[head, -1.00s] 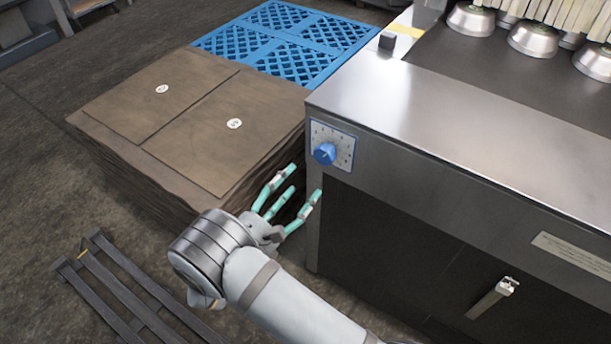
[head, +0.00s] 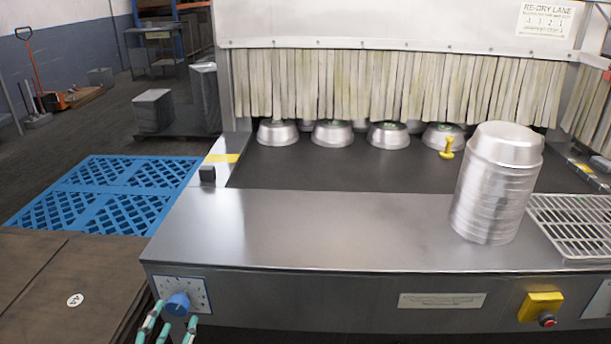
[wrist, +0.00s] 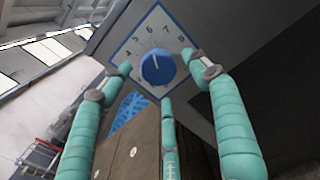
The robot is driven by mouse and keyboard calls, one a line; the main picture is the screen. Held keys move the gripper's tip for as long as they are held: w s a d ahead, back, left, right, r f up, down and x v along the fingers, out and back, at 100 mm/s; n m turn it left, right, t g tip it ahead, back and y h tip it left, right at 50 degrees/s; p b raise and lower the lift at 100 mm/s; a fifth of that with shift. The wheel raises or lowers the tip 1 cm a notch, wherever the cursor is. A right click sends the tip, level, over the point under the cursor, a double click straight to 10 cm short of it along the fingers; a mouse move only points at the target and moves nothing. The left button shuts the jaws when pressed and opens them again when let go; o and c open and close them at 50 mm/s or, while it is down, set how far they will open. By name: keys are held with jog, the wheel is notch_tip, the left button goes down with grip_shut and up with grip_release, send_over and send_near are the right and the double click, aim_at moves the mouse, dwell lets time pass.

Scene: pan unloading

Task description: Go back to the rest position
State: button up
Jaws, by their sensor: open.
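My gripper (head: 174,321) shows only by its teal fingertips at the bottom left of the head view, just below the blue dial knob (head: 178,304). In the wrist view my gripper (wrist: 158,82) has its fingers spread and empty. The blue knob (wrist: 158,68) lies ahead between the fingertips, on a numbered white plate (wrist: 145,45). I cannot tell from the picture whether a finger touches the knob or plate. The rest of my arm is out of the head view.
A tall pan stack (head: 490,185) stands on the steel ledge (head: 330,225), beside a wire rack (head: 580,228). Several pans sit on the dark belt (head: 320,170) before a strip curtain (head: 390,85). A blue pallet (head: 110,195) and brown boxes (head: 40,290) lie left.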

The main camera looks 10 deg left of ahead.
aim_at(176, 311)
jog(key=w, duration=0.3)
jog(key=shift+w+a, duration=0.1)
jog(key=shift+a, duration=0.05)
jog(key=shift+w, duration=0.25)
jog(key=shift+s+p, duration=0.1)
jog(key=shift+p, duration=0.2)
jog(key=shift+n, duration=0.3)
